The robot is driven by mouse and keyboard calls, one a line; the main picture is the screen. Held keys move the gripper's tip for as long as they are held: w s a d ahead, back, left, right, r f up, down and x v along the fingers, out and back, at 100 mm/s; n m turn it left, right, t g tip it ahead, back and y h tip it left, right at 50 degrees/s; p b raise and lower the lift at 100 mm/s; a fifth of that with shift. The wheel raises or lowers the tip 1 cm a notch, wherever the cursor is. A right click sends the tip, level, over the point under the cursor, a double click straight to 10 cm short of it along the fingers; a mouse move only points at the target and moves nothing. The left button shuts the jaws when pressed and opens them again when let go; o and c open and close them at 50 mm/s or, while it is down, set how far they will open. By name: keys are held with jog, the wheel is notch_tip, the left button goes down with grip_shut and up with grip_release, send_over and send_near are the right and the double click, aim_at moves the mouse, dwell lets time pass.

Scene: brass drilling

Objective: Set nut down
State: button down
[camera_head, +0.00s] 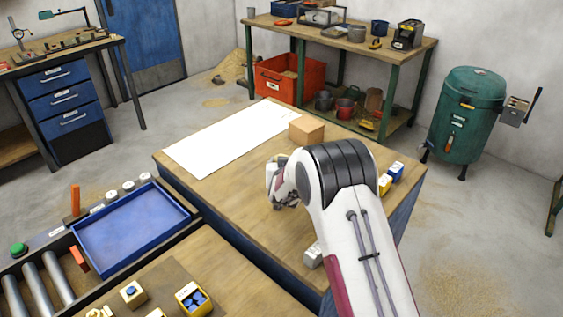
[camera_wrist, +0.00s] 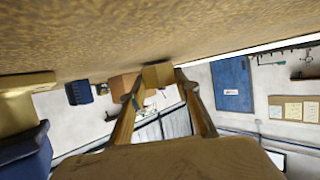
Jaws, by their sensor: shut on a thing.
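In the wrist view my gripper (camera_wrist: 158,82) has its two fingers closing in on a small tan, brass-coloured block-like piece, which I take to be the nut (camera_wrist: 158,75). It sits between the fingertips. The wooden table surface (camera_wrist: 150,35) fills the top of this tilted view, close to the nut; I cannot tell whether they touch. In the head view my gripper (camera_head: 283,186) is low over the middle of the wooden table (camera_head: 240,195), partly hidden by my own arm. The nut cannot be made out there.
A cardboard box (camera_head: 306,129) stands beyond my gripper, beside a white sheet (camera_head: 230,137). Small blue and yellow boxes (camera_head: 395,170) stand at the table's right, and a grey block (camera_head: 313,257) near its front edge. A blue tray (camera_head: 130,228) lies at left. Table left of my gripper is clear.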

jog(key=c, duration=1.5)
grip_release()
jog(key=shift+f, duration=0.2)
jog(key=shift+r, duration=0.15)
jog(key=shift+s+r, duration=0.1)
jog(key=shift+r, duration=0.45)
jog(key=shift+v, duration=5.75)
jog(key=shift+s+r, duration=0.1)
jog(key=shift+r, duration=0.1)
